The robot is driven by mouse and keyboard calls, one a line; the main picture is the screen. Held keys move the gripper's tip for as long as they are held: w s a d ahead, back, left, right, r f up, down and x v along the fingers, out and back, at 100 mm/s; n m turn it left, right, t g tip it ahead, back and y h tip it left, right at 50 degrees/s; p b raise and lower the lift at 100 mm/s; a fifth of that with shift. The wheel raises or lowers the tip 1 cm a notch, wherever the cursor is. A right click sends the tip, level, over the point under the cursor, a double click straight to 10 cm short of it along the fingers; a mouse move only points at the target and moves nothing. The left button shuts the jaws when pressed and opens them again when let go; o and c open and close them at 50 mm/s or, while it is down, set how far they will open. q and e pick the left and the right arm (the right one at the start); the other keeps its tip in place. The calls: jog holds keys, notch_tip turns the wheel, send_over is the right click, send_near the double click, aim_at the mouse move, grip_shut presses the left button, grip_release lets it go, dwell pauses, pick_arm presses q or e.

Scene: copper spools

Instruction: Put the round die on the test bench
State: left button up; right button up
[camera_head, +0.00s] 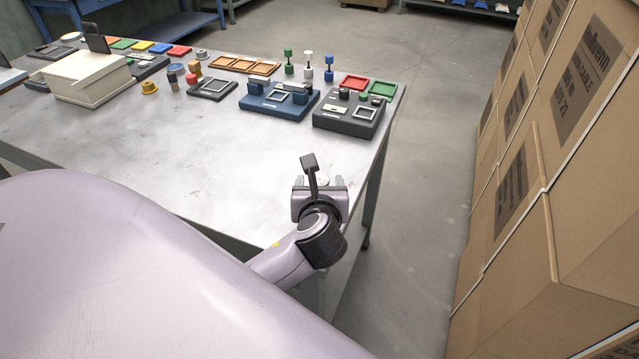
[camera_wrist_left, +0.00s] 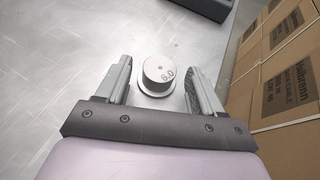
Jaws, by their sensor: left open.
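The round die appears to be a silver, stepped round piece marked "6.0" (camera_wrist_left: 158,75), standing on the metal table. It sits between the open fingers of my left gripper (camera_wrist_left: 158,68), with a visible gap on each side. In the head view my left gripper (camera_head: 320,184) is at the table's near right edge, and largely covers the die. Dark grey (camera_head: 349,116) and blue (camera_head: 279,100) units with square frames stand at the table's right end; I cannot tell which is the test bench. My right gripper is not in view.
The table (camera_head: 190,155) is clear in front of the units. Small trays (camera_head: 244,66), coloured handled gauges (camera_head: 308,66) and a beige box (camera_head: 88,78) stand along the back. Stacked cartons (camera_head: 540,170) rise on the right, across a floor gap.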

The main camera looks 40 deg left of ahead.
pick_arm(q)
jog(key=p+v, duration=0.1)
jog(key=v, duration=1)
jog(key=shift+s+d, duration=0.1)
jog(key=shift+s, duration=0.05)
